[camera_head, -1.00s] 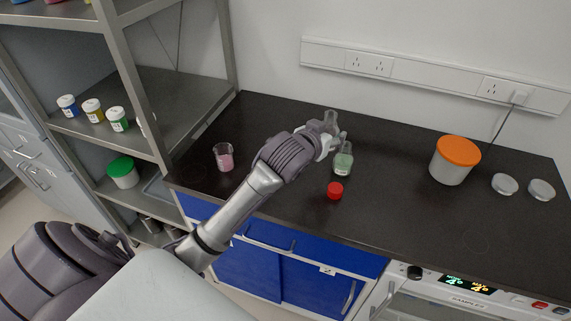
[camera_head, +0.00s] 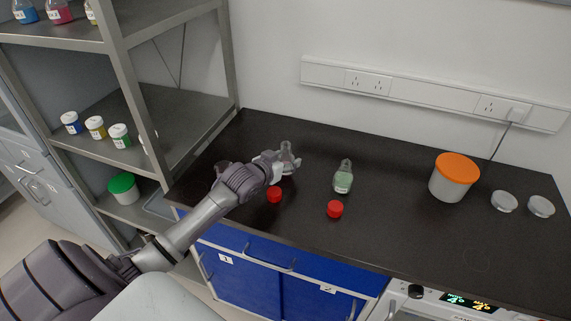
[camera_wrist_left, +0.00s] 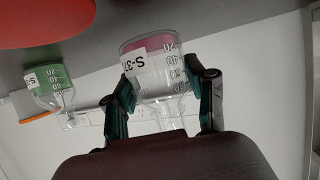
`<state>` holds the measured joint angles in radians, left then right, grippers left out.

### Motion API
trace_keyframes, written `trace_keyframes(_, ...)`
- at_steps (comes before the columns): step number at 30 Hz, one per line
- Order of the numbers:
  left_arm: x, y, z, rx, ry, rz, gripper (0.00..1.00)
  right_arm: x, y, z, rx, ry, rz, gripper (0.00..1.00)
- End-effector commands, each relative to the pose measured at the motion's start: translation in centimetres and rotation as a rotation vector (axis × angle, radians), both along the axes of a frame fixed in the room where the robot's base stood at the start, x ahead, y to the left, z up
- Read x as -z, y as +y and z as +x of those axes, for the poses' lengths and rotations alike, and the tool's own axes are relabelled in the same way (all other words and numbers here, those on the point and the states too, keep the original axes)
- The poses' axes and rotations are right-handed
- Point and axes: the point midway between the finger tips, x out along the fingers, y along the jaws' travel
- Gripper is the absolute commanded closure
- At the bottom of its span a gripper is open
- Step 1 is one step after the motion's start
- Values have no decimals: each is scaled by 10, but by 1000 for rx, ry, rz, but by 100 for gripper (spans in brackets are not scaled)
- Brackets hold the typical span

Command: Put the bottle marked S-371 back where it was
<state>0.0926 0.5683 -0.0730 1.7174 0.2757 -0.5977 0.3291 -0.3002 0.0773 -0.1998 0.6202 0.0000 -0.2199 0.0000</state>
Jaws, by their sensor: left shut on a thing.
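The bottle marked S-37, its last character unclear (camera_wrist_left: 150,75), is clear with a narrowing neck and some pink liquid. My left gripper (camera_wrist_left: 163,100) is shut on it in the left wrist view, which is upside down. In the head view my left gripper (camera_head: 277,170) is left of the green bottle (camera_head: 343,180), and the held bottle's clear neck (camera_head: 287,154) shows beyond it; its lower part is mostly hidden. Whether its base touches the counter I cannot tell. The green bottle stands upright, apart from it. My right gripper is not in view.
Two red caps (camera_head: 274,195) (camera_head: 335,209) lie on the black counter (camera_head: 420,235). A beaker (camera_head: 221,168) is partly hidden behind my left arm. An orange-lidded tub (camera_head: 454,178) and two clear dishes (camera_head: 504,201) (camera_head: 541,206) stand right. Metal shelves (camera_head: 120,100) bound the left.

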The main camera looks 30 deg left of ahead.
Motion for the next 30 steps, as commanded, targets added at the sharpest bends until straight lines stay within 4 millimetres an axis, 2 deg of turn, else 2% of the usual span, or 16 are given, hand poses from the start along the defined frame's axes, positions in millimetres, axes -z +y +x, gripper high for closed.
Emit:
trace_keyframes(4, 16, -1, 0, 0, 0, 0, 87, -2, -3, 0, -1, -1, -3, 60)
trace_keyframes(15, 21, -1, 0, 0, -1, 1, 87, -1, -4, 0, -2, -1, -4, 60)
trace_keyframes(16, 21, -1, 0, 0, 0, 1, 41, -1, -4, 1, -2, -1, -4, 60)
trace_keyframes(20, 21, -1, 0, 0, 0, 1, 19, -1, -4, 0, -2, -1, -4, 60)
trace_keyframes(30, 19, -1, 0, 0, -1, 1, 19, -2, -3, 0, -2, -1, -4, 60)
